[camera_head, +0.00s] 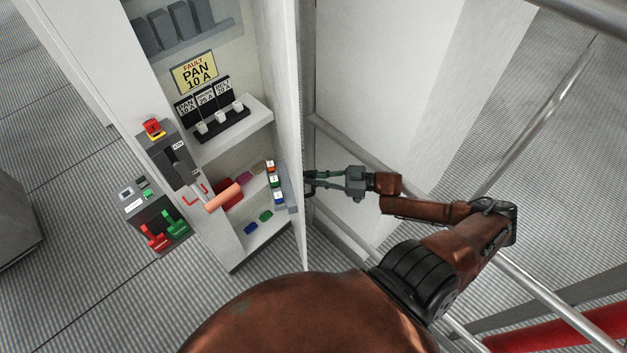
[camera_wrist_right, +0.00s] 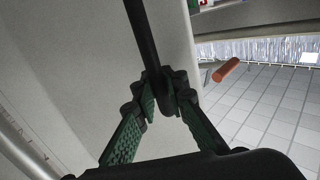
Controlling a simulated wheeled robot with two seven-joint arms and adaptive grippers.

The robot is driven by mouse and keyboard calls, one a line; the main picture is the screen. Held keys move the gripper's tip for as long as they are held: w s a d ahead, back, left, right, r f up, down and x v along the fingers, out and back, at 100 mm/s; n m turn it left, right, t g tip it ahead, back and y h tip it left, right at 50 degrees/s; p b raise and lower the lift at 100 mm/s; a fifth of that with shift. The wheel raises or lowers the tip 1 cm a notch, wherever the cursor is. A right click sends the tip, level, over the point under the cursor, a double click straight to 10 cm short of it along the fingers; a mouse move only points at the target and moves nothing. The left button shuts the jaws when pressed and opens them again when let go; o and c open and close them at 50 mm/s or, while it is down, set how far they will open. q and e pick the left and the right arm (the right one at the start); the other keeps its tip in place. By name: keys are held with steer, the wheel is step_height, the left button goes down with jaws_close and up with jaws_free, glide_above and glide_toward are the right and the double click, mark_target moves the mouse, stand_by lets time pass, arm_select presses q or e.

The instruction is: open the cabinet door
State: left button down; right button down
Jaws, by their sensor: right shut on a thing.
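The tall white cabinet (camera_head: 165,98) stands left of centre in the head view, and its shelves show. Its door (camera_head: 283,75) stands open, seen nearly edge-on along the cabinet's right side. My right gripper (camera_head: 309,183) is at the door's right-hand face. In the right wrist view its green-padded fingers (camera_wrist_right: 167,92) are shut around a dark upright bar handle (camera_wrist_right: 143,35) in front of the pale door panel (camera_wrist_right: 75,60). The fingers hide part of the handle. My left gripper is not in view.
Inside the cabinet are a yellow fault sign (camera_head: 194,72), a row of switches (camera_head: 222,117) and small coloured pieces on shelves. An orange cylindrical grip (camera_head: 222,196) and a control box (camera_head: 157,220) project at the front. Metal rails (camera_head: 545,297) cross the right side.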

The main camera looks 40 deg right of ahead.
stand_by(0.4)
steer(key=c, duration=2)
jaws_free()
step_height(320, 180, up, 10)
steer(key=shift+s, duration=0.1)
